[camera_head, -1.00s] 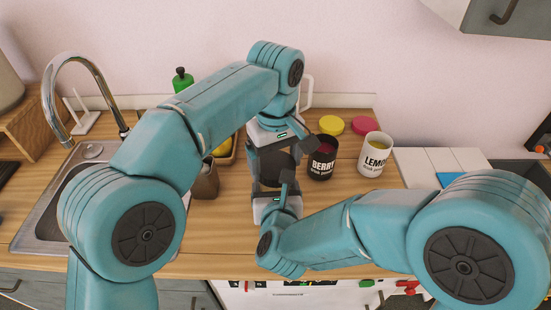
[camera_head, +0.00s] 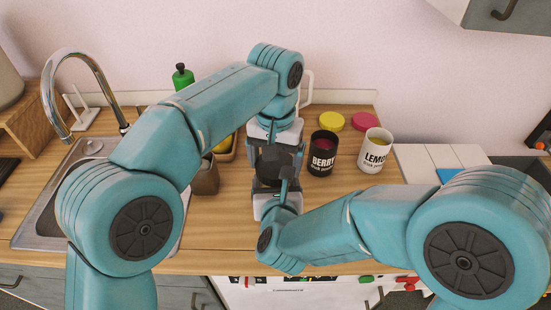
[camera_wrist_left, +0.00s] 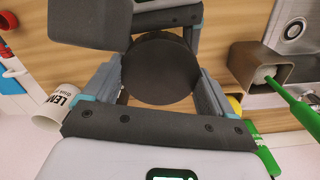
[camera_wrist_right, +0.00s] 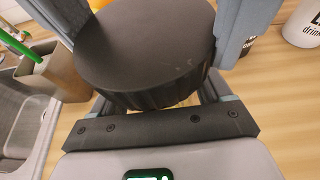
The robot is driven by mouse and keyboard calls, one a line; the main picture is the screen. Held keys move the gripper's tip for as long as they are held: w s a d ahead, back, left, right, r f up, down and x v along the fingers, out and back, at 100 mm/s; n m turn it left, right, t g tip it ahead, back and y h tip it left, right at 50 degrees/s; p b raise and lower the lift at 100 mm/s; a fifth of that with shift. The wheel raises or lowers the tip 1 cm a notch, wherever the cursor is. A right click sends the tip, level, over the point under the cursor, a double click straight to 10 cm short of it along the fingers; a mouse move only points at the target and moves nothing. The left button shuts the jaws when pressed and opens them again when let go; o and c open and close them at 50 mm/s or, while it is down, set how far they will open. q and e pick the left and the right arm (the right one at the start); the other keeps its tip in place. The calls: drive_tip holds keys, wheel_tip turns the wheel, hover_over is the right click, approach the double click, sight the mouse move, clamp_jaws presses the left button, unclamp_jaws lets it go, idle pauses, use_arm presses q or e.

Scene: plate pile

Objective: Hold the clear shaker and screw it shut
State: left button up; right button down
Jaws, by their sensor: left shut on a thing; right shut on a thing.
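The shaker's round black lid (camera_head: 268,168) lies between my two facing grippers at the middle of the counter. The left wrist view shows the lid's flat top (camera_wrist_left: 158,68), and the right wrist view shows its top and ribbed side (camera_wrist_right: 145,50). My left gripper (camera_head: 280,150) comes from the back and is shut on the lid, fingers on either side. My right gripper (camera_head: 277,187) comes from the front and is shut around the shaker. The clear body is almost wholly hidden below the lid, so its exact contact with the fingers cannot be seen.
A black BERRY tub (camera_head: 322,155) and a white LEMON tub (camera_head: 376,152) stand close on the right. Yellow (camera_head: 331,121) and pink (camera_head: 365,122) lids lie behind them. A brown holder (camera_head: 205,178) stands left of the grippers, beside the sink (camera_head: 42,222).

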use_arm(q)
drive_tip(key=shift+m, duration=0.9)
drive_tip(key=o, duration=0.8)
drive_tip(key=shift+r, duration=2.25)
